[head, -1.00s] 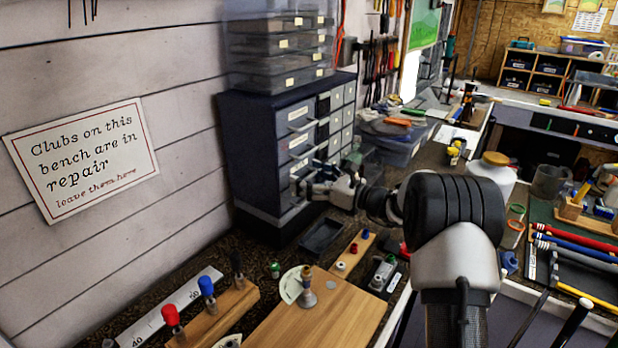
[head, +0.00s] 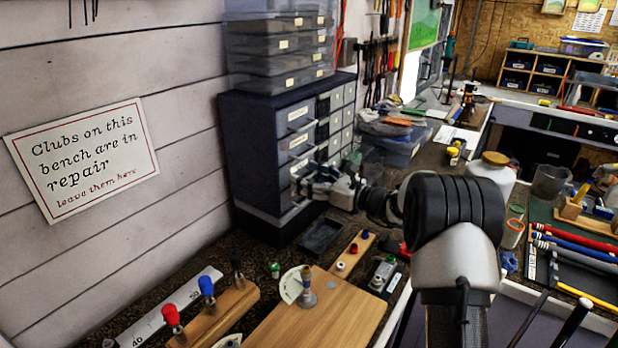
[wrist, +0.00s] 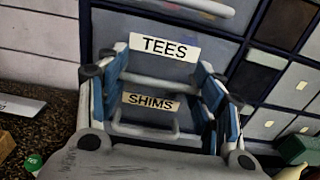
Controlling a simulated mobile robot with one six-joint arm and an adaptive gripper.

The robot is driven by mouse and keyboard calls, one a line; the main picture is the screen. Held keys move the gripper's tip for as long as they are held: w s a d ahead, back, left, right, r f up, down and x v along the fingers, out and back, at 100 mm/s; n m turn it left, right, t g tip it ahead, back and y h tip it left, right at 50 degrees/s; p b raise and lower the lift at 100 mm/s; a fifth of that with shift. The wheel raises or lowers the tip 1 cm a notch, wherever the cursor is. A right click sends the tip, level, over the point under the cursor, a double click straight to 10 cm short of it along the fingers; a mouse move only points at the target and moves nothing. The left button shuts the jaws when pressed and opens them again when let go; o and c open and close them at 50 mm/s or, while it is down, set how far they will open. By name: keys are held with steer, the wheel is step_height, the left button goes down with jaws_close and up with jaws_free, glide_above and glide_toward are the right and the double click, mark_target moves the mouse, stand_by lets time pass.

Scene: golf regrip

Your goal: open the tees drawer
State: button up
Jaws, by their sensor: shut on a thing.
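The tees drawer (wrist: 140,62) is a grey drawer front with a white TEES label in the wrist view. Its light bar handle runs across below the label. My gripper (wrist: 162,72) has its blue-padded fingers at the two ends of that handle and is shut on it. The drawer front looks flush with the cabinet, as far as I can tell. In the head view my gripper (head: 304,184) is at the lower left drawers of the dark cabinet (head: 250,150) and partly hides them.
A shims drawer (wrist: 150,103) with its own handle sits directly below, between my fingers in the picture. A dark tray (head: 321,237) lies on the bench in front of the cabinet. A wooden board (head: 325,315) and a clear bin (head: 395,150) stand nearby.

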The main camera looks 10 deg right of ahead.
steer(key=shift+w+d+r, duration=0.1)
steer(key=shift+r, duration=0.2)
steer(key=shift+c, duration=0.8)
steer(key=shift+c, duration=0.7)
steer(key=shift+w+f, duration=0.1)
steer(key=shift+w, duration=0.05)
jaws_close()
steer(key=v, duration=0.9)
steer(key=shift+p, duration=0.4)
steer(key=shift+c, duration=0.6)
jaws_free()
